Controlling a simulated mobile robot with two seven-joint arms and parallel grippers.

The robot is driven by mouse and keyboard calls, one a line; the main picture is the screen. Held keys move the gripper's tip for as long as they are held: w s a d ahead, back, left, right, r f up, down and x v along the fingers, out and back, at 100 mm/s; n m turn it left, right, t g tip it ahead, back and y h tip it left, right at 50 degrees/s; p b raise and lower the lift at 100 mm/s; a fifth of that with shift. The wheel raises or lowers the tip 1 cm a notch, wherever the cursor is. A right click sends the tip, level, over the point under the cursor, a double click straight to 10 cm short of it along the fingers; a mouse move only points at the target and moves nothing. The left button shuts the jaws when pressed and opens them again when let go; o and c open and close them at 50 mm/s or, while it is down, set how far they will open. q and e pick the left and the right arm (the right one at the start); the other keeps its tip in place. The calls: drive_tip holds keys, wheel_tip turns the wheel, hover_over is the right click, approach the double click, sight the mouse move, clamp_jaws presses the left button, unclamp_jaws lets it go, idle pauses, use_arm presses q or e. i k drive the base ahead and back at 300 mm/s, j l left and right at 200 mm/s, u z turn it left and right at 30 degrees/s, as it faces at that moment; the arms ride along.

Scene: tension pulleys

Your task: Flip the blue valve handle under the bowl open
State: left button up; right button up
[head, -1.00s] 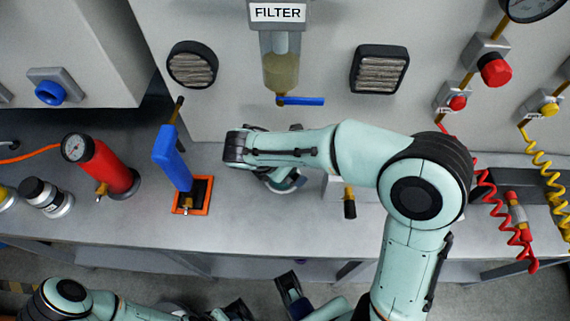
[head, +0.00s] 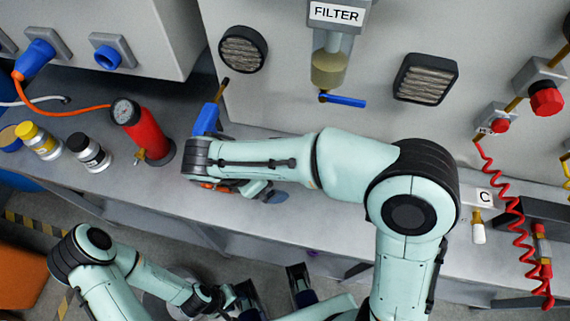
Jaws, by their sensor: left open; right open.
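The filter bowl (head: 329,68) hangs on the wall panel under a FILTER label, with yellowish liquid inside. The blue valve handle (head: 343,101) sits just under the bowl and points sideways to the right. My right gripper (head: 258,190) is low over the bench, mostly hidden under my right forearm. It is well below and left of the handle, apart from it. My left gripper (head: 273,291) is open and empty at the bottom, in front of the bench and far from the handle.
Round and square vents (head: 426,79) flank the bowl. A blue-handled device (head: 206,120) is partly covered by my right wrist. A red cylinder with a gauge (head: 145,132) and small bottles stand left. Red coiled hose (head: 512,210) hangs right. The wall around the handle is clear.

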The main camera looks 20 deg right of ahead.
sight(323, 97)
drive_tip(key=k, duration=1)
